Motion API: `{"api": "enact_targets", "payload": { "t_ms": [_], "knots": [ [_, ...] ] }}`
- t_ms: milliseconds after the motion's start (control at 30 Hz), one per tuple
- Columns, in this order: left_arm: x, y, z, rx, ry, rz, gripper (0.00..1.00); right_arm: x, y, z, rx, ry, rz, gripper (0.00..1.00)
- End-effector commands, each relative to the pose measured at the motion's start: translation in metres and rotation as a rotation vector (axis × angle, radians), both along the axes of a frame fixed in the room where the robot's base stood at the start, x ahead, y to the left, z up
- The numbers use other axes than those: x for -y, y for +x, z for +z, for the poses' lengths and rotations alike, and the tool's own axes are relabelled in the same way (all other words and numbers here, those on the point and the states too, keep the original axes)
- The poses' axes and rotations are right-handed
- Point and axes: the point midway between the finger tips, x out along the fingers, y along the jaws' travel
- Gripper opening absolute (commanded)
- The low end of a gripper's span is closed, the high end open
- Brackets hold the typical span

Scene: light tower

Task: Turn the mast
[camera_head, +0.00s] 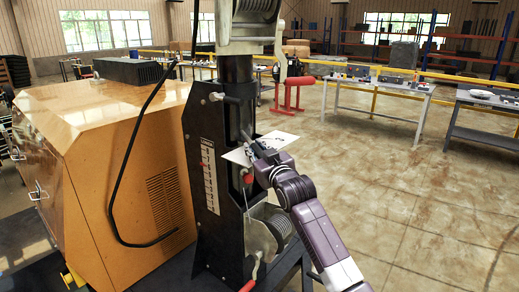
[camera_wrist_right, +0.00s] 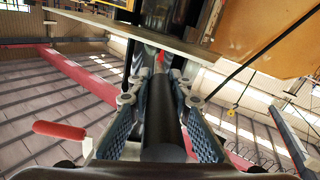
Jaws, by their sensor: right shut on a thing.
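The mast (camera_head: 237,70) is a dark upright post in the middle of the head view, rising from a black support frame (camera_head: 203,125) with a white label strip. My right gripper (camera_head: 253,150) is at the right side of this frame. In the right wrist view its two ridged blue-grey fingers (camera_wrist_right: 160,88) lie on either side of a black round bar (camera_wrist_right: 162,120) and are shut on it. My left gripper is not in view.
An orange generator housing (camera_head: 125,150) stands left of the mast, with a black cable (camera_head: 119,185) hanging across it. A white sheet or plate (camera_head: 238,157) is beside my right gripper. A winch (camera_head: 268,230) sits below. Worktables (camera_head: 385,88) stand behind; the floor (camera_head: 420,190) at right is clear.

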Motion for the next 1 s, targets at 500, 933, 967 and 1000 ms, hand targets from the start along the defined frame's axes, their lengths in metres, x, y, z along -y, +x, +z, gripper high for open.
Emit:
{"api": "enact_targets", "payload": {
  "t_ms": [500,933,967,1000],
  "knots": [
    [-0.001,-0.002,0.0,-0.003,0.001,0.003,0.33,0.003,0.001,0.004,0.007,-0.001,-0.004,0.37],
    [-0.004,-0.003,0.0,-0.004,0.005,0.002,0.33,0.006,-0.011,0.002,0.005,0.0,-0.003,0.37],
    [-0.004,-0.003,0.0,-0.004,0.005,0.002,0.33,0.007,-0.014,0.002,0.006,-0.001,-0.003,0.37],
    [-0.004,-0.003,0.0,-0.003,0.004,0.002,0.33,0.009,-0.018,0.002,0.006,0.0,-0.003,0.37]
  ]
}}
